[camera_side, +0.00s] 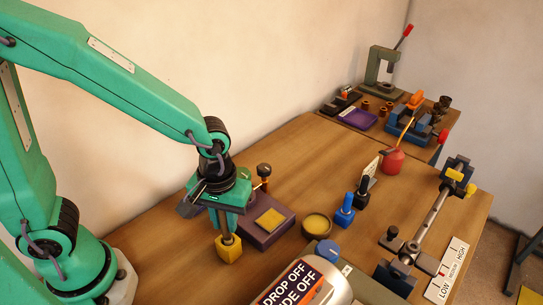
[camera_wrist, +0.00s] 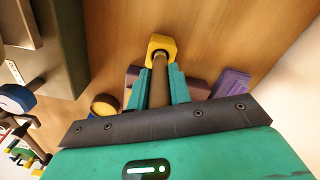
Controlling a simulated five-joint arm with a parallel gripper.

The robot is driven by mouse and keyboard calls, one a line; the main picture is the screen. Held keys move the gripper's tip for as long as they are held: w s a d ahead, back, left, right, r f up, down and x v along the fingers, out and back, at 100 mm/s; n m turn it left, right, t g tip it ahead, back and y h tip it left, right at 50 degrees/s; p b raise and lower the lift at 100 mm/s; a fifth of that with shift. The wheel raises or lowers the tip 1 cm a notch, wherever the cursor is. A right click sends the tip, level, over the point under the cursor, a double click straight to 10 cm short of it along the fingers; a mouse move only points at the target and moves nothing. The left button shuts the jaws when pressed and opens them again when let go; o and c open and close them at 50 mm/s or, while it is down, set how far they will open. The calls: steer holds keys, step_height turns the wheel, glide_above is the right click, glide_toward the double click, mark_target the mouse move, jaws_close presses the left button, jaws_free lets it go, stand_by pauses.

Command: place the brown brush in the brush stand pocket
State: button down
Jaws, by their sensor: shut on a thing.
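My gripper (camera_side: 228,222) points down and is shut on the brown brush. Its brown shaft (camera_wrist: 159,82) shows between the two green fingers (camera_wrist: 158,88) in the wrist view. The far end of the shaft meets a yellow block (camera_side: 228,248), with a dark ring where they join in the wrist view. I cannot tell whether the block is the brush's own end or a holder around it, nor whether it touches the table. A purple block with a yellow square top (camera_side: 268,226) stands just right of my gripper. I cannot tell which piece is the brush stand pocket.
A round yellow-topped dish (camera_side: 317,226), a blue piece (camera_side: 345,211) and a black piece (camera_side: 363,191) stand to the right. A dark-knobbed post (camera_side: 264,171) is behind the purple block. A large labelled cylinder (camera_side: 305,285) is in front. Bare table lies beyond the dish.

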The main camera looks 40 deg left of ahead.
mark_target(226, 234)
steer(key=shift+f, duration=1.8)
steer(key=shift+f, duration=0.15)
steer(key=c, duration=1.3)
jaws_free()
step_height(226, 234, up, 12)
steer(key=shift+r, duration=0.15)
